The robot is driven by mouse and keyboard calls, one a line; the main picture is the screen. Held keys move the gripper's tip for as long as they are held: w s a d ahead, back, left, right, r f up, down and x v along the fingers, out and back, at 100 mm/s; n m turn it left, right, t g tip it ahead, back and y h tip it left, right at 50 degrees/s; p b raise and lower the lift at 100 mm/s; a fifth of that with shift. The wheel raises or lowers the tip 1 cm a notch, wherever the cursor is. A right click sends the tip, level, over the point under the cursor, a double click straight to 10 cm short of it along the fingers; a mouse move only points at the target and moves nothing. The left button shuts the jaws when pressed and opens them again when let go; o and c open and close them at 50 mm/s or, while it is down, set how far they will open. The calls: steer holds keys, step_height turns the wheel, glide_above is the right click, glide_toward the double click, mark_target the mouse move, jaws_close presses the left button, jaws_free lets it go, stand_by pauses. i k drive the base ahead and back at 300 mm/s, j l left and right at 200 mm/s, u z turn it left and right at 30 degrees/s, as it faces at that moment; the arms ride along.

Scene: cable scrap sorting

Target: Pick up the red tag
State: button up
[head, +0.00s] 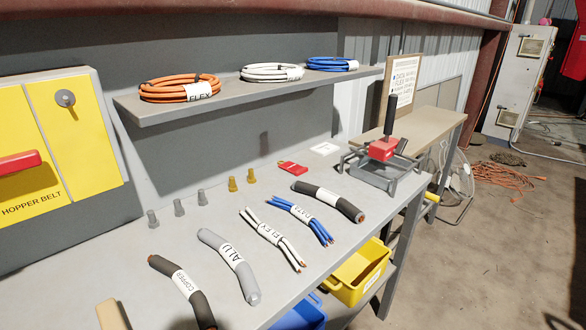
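The red tag (292,167) lies flat on the grey workbench (215,235), toward its back edge. It is small and plain red, with a small pale or metallic detail at its left end. A white card (325,148) lies behind and to the right of it. Two brass-coloured pieces (233,184) stand to its left, and a thick dark cable piece (328,201) lies in front of it. Nothing covers the tag. My gripper is not in view.
A grey press with a red block (382,150) and upright black lever stands right of the tag. A shelf (250,92) with cable coils overhangs behind. Labelled cable pieces lie along the bench front. A yellow bin (358,277) sits below the bench edge.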

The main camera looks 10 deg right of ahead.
mark_target(291, 167)
steer(key=i+j+u, duration=0.15)
steer(key=i, duration=0.5)
steer(key=i+j+u, duration=0.2)
steer(key=i, duration=0.45)
steer(key=k+j+z, duration=0.1)
steer(key=k+j, duration=0.15)
steer(key=i+l+u, duration=0.1)
steer(key=i+l, duration=0.15)
steer(key=l, duration=0.1)
